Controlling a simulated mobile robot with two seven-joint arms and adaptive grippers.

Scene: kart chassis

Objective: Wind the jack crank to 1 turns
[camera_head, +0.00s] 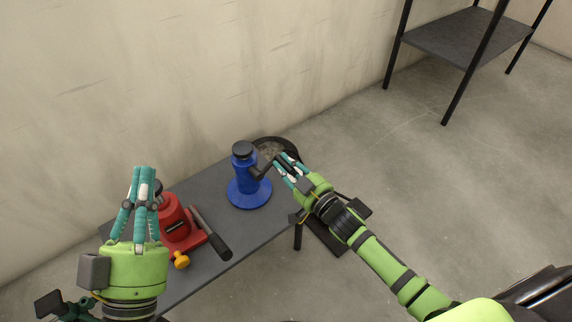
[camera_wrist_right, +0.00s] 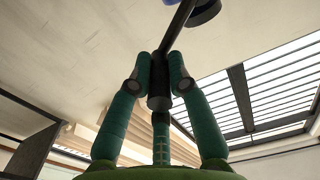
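The blue jack (camera_head: 246,188) stands upright on the dark table, with a round base and a black cap. Its black crank (camera_head: 262,170) sticks out to the right from its upper part. My right gripper (camera_head: 283,165) is at the crank's outer end. In the right wrist view the fingers close around the black crank handle (camera_wrist_right: 159,88) from both sides, and the crank arm rises from it. A small blue part of the jack (camera_wrist_right: 172,2) shows at the top edge. My left gripper (camera_head: 145,170) points up at the left, empty, with its fingertips close together.
A red jack (camera_head: 174,222) with a black-ended lever stands on the table (camera_head: 215,163), partly behind my left gripper. A dark round object (camera_head: 277,146) is behind the blue jack. A black shelf (camera_head: 465,38) stands far off at the upper right. The floor between is clear.

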